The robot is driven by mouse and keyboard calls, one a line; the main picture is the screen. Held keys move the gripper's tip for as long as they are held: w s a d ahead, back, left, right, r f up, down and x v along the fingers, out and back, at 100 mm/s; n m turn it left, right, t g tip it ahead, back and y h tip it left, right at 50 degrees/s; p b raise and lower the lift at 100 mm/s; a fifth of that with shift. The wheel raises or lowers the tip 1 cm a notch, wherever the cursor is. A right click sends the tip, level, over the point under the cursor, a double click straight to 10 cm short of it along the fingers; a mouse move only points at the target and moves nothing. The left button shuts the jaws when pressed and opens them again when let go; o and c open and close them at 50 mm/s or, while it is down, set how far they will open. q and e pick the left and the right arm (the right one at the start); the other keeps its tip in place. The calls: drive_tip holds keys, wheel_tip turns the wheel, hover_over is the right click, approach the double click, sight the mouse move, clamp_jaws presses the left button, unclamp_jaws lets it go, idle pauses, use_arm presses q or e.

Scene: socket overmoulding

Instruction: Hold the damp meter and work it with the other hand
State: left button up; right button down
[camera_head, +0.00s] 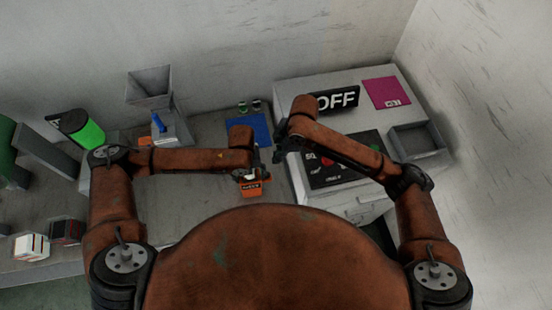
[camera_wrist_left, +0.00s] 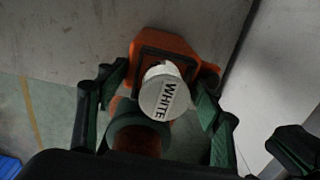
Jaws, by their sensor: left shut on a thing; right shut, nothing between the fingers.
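The damp meter (camera_head: 251,189) looks like a small orange block with dark lettering, near the front middle of the grey bench. My left gripper (camera_head: 247,173) is shut on it. In the left wrist view the orange body (camera_wrist_left: 183,45) sits between the fingers of my left gripper (camera_wrist_left: 158,85). A round white part (camera_wrist_left: 165,97) marked "WHITE" shows in front of it; I cannot tell whether it is joined to the meter. My right gripper (camera_head: 282,150) is shut and empty, up and to the right of the meter, apart from it.
A black panel (camera_head: 327,180) lies right of the meter on a raised white unit. An "OFF" sign (camera_head: 340,99), a magenta sheet (camera_head: 386,93) and a grey tray (camera_head: 415,139) are there too. A blue mat (camera_head: 257,127) lies behind.

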use_arm(q)
drive_tip(key=o, duration=1.2)
drive_tip(key=shift+f, duration=0.1)
wheel_tip(320, 180, up, 12)
drive_tip(key=shift+r, duration=0.1)
